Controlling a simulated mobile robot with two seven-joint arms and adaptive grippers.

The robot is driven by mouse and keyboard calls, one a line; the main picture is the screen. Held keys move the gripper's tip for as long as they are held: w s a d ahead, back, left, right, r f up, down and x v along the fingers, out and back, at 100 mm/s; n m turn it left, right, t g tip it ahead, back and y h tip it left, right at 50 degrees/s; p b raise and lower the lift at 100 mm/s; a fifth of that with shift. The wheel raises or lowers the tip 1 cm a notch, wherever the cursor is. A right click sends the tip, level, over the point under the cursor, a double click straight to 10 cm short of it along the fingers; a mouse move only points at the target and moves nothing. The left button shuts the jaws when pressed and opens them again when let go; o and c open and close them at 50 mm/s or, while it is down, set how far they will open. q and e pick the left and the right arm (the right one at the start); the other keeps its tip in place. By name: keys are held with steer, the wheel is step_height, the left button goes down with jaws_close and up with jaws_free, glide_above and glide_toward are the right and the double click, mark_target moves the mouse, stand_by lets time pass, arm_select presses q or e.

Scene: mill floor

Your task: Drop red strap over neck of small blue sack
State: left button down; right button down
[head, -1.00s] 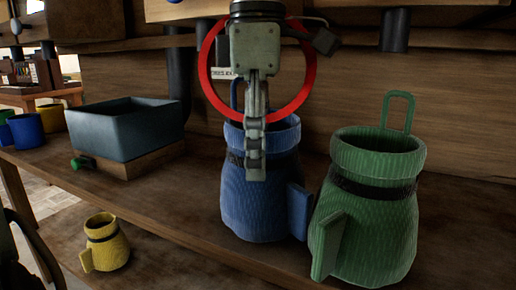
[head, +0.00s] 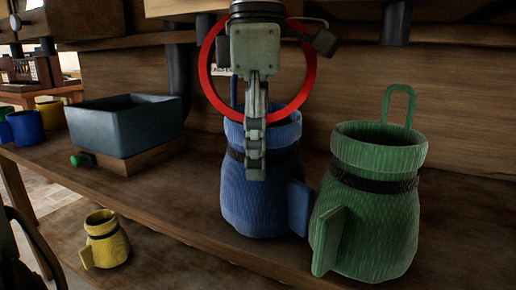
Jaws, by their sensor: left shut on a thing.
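The red strap (head: 311,75) is a round ring that stands upright in the head view. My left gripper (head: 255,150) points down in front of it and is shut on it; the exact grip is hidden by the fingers. The blue sack (head: 255,200) stands upright on the bench just below, with a wide open neck, a dark band and a side flap. The ring's lower edge overlaps the sack's neck in the picture; I cannot tell whether they touch. The strap is not around the neck. My right gripper is not in view.
A green sack (head: 370,225) with an upright loop stands close right of the blue one. A small yellow sack (head: 107,245) stands at the lower left. A grey-blue bin (head: 125,130) on a wooden block is at the left. Several containers are farther left.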

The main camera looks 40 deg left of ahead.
arm_select(q)
steer(key=shift+c, duration=2.4)
jaws_free()
step_height(320, 180, up, 12)
